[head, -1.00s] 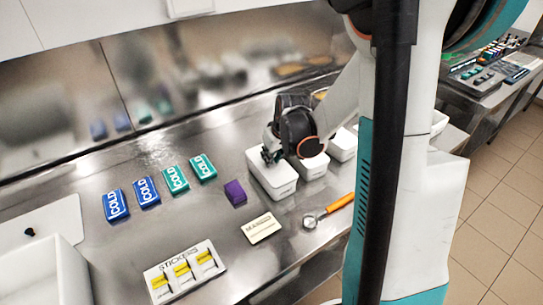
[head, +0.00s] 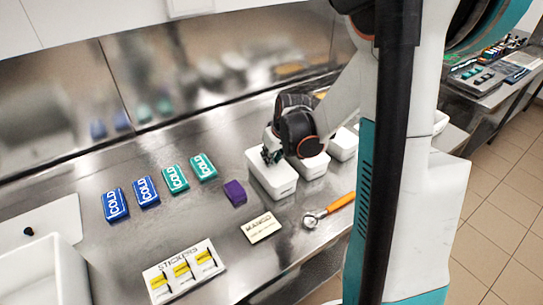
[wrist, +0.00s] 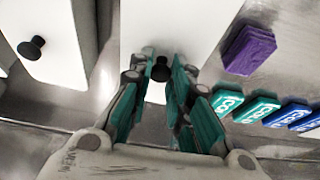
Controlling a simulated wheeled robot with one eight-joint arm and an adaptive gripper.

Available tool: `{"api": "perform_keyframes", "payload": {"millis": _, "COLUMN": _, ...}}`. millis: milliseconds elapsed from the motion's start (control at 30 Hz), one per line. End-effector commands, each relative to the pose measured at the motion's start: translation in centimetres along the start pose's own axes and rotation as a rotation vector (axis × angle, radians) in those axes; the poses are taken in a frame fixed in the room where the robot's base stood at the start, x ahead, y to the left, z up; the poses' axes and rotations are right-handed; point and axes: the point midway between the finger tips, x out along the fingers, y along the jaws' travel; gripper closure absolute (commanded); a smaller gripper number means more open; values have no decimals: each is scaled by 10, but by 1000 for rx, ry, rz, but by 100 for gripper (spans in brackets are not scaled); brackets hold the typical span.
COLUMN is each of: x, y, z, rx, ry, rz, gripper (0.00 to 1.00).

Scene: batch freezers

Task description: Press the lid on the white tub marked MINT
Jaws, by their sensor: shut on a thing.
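A white tub (head: 277,183) stands on the steel counter with a white lid on top. I cannot read any MINT mark on it. In the wrist view the white lid (wrist: 172,28) has a small black knob (wrist: 161,68). My gripper (wrist: 160,76) is shut on this knob, with its teal-padded fingers on both sides of it. In the head view my gripper (head: 271,155) is at the tub's top, and my wrist hides part of the lid. I cannot tell whether the lid is fully seated.
More white tubs (head: 314,166) stand to the right; one neighbouring lid has a black knob (wrist: 32,48). A purple block (head: 235,192), several COLD packs (head: 146,191), a MANGO card (head: 261,228), an orange-handled scoop (head: 328,210) and a STICKERS card (head: 184,270) lie on the counter (head: 120,255).

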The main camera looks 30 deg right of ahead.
Motion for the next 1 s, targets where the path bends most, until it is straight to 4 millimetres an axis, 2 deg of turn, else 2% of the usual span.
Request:
{"api": "perform_keyframes", "payload": {"millis": 900, "x": 1, "y": 0, "z": 0, "rx": 0, "ry": 0, "rz": 0, "gripper": 100}}
{"api": "perform_keyframes", "payload": {"millis": 933, "x": 1, "y": 0, "z": 0, "rx": 0, "ry": 0, "rz": 0, "gripper": 75}}
{"api": "perform_keyframes", "payload": {"millis": 1000, "x": 1, "y": 0, "z": 0, "rx": 0, "ry": 0, "rz": 0, "gripper": 60}}
